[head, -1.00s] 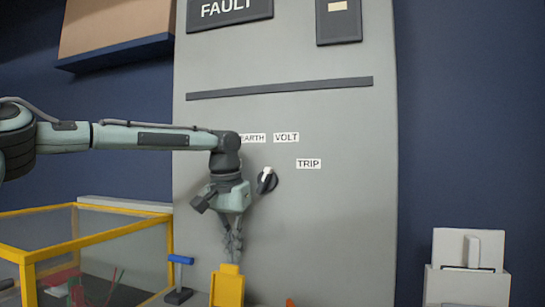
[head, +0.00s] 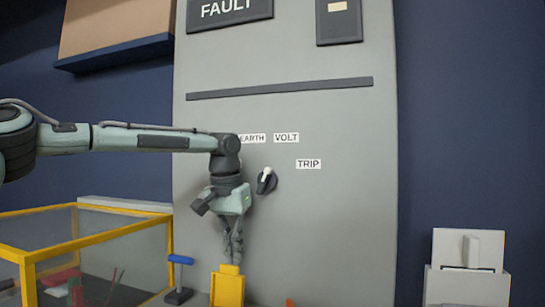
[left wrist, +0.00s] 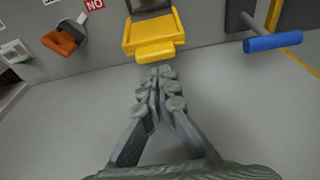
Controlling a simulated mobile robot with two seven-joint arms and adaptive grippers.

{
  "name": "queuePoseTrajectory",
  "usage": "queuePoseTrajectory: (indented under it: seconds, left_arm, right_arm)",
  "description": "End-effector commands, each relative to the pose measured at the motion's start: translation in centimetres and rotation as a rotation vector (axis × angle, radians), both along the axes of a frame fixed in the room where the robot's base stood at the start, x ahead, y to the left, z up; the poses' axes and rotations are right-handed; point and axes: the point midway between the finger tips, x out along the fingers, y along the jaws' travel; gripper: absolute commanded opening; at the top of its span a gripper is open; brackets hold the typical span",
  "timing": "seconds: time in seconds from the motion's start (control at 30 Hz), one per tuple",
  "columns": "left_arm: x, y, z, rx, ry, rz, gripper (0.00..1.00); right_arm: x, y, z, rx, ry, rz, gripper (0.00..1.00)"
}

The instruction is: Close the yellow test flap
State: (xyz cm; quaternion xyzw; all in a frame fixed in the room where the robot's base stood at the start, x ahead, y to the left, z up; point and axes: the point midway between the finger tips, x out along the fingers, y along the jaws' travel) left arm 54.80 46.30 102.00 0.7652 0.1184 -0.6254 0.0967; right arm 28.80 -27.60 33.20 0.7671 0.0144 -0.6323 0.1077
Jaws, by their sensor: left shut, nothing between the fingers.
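The yellow test flap (head: 227,287) is at the bottom of the head view, low on the grey panel. In the left wrist view the yellow flap (left wrist: 155,34) shows at the top centre, with a tab toward me and a dark opening behind it. My left gripper (head: 233,258) points down just above the flap's tab in the head view. In the left wrist view my left gripper (left wrist: 156,75) has its fingers together, empty, with the tips close to the tab. I cannot tell if they touch it. My right gripper is not in view.
A grey panel (head: 330,230) stands behind, with a rotary knob (head: 266,181) beside the gripper. A blue-handled lever (head: 180,262) is left of the flap; it also shows in the left wrist view (left wrist: 272,41). A yellow-framed case (head: 95,240) stands at left.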

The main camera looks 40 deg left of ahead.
Motion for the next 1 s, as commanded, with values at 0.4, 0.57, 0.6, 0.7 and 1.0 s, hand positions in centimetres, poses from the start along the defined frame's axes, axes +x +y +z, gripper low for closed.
queuePoseTrajectory:
  seconds: [0.4, 0.57, 0.6, 0.7, 1.0]
  left_arm:
    - [0.0, 0.0, -3.6, 0.000, 0.001, 0.000, 0.00]
    - [-0.7, -0.2, -3.6, -0.002, -0.001, 0.001, 0.00]
    - [-1.0, -0.3, -3.5, -0.002, -0.001, 0.000, 0.00]
    - [-1.8, -0.5, -3.5, -0.002, -0.002, 0.000, 0.00]
    - [-4.1, -1.2, -3.5, -0.002, -0.002, 0.000, 0.00]
  right_arm:
    - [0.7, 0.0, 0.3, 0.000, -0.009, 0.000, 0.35]
    - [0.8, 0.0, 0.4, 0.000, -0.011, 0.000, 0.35]
    - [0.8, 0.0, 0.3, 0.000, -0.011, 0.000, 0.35]
    - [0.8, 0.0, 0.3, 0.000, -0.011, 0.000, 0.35]
    - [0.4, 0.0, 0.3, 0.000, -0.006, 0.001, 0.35]
